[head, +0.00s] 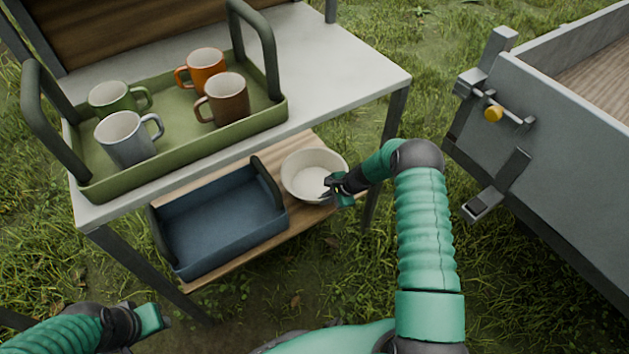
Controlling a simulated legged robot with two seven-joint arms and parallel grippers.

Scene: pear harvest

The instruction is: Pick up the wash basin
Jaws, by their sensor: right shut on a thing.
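The wash basin (305,165) is a round, cream-white bowl. It sits upright at the right end of the table's lower wooden shelf, right of a blue tray. My right gripper (330,188) is at the basin's near right rim and is shut on it. The fingers hide a small part of the rim. My left arm shows at the bottom left, with its green end piece (150,320) low over the grass, away from the basin. Its fingertips cannot be made out.
The blue tray (222,250) with dark handles stands beside the basin. Above, a grey tabletop (345,60) holds a green tray (190,158) with several mugs. A table leg (385,140) is close to my right forearm. A grey trailer (570,130) stands at the right.

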